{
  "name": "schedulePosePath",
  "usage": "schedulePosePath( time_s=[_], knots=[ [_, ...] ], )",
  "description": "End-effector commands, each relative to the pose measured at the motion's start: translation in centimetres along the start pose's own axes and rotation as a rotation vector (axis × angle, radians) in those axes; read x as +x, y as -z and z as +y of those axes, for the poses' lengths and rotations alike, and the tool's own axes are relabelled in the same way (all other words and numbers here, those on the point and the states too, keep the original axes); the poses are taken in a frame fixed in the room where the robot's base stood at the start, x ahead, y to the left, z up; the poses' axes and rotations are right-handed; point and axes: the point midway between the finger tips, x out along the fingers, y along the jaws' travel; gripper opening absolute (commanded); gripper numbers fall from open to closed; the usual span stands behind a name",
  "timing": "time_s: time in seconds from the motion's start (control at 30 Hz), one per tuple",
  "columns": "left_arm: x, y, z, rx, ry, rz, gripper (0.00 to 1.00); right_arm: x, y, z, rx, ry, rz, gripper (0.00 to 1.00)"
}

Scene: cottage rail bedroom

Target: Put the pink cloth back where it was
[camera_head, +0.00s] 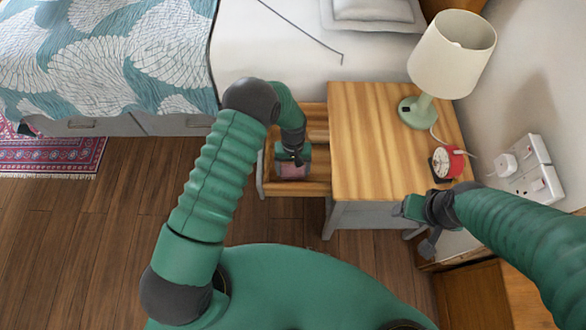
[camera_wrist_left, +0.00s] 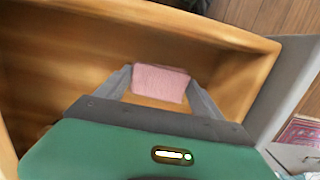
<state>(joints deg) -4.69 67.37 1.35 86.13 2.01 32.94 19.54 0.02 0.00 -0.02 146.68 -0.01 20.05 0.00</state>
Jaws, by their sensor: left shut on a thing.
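The pink cloth (camera_wrist_left: 160,82) is between the two fingers of my left gripper in the left wrist view. My left gripper (camera_head: 293,162) is shut on it, low inside the open drawer (camera_head: 262,179) of the bedside table. In the head view the cloth (camera_head: 293,171) shows as a small pink patch under the gripper. I cannot tell whether the cloth touches the drawer floor. The drawer's wooden walls (camera_wrist_left: 200,30) surround the gripper in the wrist view. My right gripper (camera_head: 430,228) is by the table's front right corner; its jaw state is unclear.
The bedside table (camera_head: 365,135) has a bare wooden top at its left and middle. A lamp (camera_head: 419,110) and a red alarm clock (camera_head: 447,162) stand on its right side. The bed (camera_head: 120,60) is behind the drawer. Sockets (camera_head: 525,170) are on the wall.

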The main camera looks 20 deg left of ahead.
Motion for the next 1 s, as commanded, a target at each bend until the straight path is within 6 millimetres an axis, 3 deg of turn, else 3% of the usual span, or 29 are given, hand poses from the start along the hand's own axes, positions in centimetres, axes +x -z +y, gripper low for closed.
schedulePosePath(
  time_s=[0.03, 0.2, 0.57, 1.0],
  knots=[
    [0.1, 0.0, -0.1, -0.001, 0.0, 0.0, 0.8, 0.1, 0.0, 0.0, 0.0, 0.0, 0.0, 0.7],
    [0.1, 0.0, -0.1, -0.001, -0.001, 0.0, 0.99, 0.1, 0.0, 0.0, -0.001, 0.0, 0.0, 0.7],
    [-0.9, 0.0, 0.0, -0.001, 0.0, 0.001, 0.99, -0.3, 0.1, 0.0, -0.001, 0.0, 0.0, 0.7],
    [-11.0, 0.0, 0.0, -0.002, 0.0, 0.002, 0.99, -2.5, 0.6, 0.0, -0.001, 0.0, 0.0, 0.7]
  ],
)
